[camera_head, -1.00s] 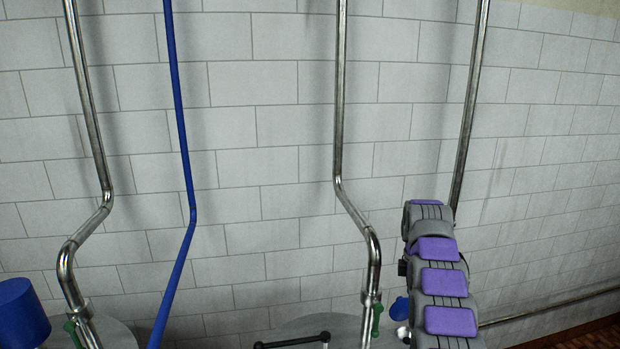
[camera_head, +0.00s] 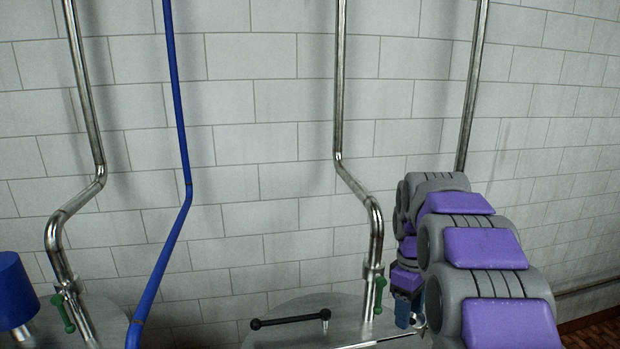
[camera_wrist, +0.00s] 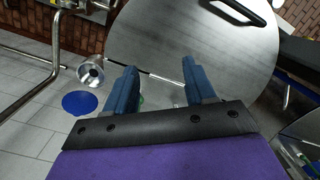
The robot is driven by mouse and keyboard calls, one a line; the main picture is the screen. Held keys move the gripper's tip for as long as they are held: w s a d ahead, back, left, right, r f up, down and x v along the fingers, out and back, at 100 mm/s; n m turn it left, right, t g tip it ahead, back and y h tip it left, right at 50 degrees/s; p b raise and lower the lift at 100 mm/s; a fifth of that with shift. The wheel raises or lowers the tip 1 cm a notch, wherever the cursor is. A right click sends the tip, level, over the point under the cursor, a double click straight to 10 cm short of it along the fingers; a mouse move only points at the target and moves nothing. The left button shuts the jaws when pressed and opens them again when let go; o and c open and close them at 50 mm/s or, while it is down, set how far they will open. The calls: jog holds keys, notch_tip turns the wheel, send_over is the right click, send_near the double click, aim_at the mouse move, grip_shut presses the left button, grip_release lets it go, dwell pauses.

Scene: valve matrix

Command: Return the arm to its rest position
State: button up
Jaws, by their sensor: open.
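My arm, grey with purple pads, bends on the right side of the head view. My gripper (camera_head: 405,310) hangs at its lower end, partly hidden by the arm links. In the wrist view its two blue fingers (camera_wrist: 160,74) stand wide apart with nothing between them. Beyond them is a round metal tank top (camera_wrist: 165,35), which also shows at the bottom of the head view (camera_head: 285,310). I cannot tell exactly how far the fingers are from it.
A metal pipe (camera_head: 375,225) with a green-handled valve (camera_head: 380,293) rises close left of my gripper. A black handle (camera_head: 290,321) lies over the tank top. A blue pipe (camera_head: 165,260), another metal pipe (camera_head: 57,230) and a blue cylinder (camera_head: 15,290) are further left. A tiled wall stands behind.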

jog(key=s+a+f+m+b, duration=0.2)
jog(key=s+f, duration=0.4)
jog(key=s, duration=0.6)
jog(key=s+a+f+m+b, duration=0.2)
jog(key=s+f+m+b, duration=0.2)
jog(key=s, duration=0.8)
jog(key=s+a+f+m+b, duration=0.2)
jog(key=s+f+b, duration=0.4)
jog(key=s, duration=0.6)
notch_tip(320, 180, down, 2)
jog(key=shift+s+a+f+m, duration=0.15)
jog(key=shift+s+a+m, duration=0.05)
jog(key=shift+a+m, duration=0.25)
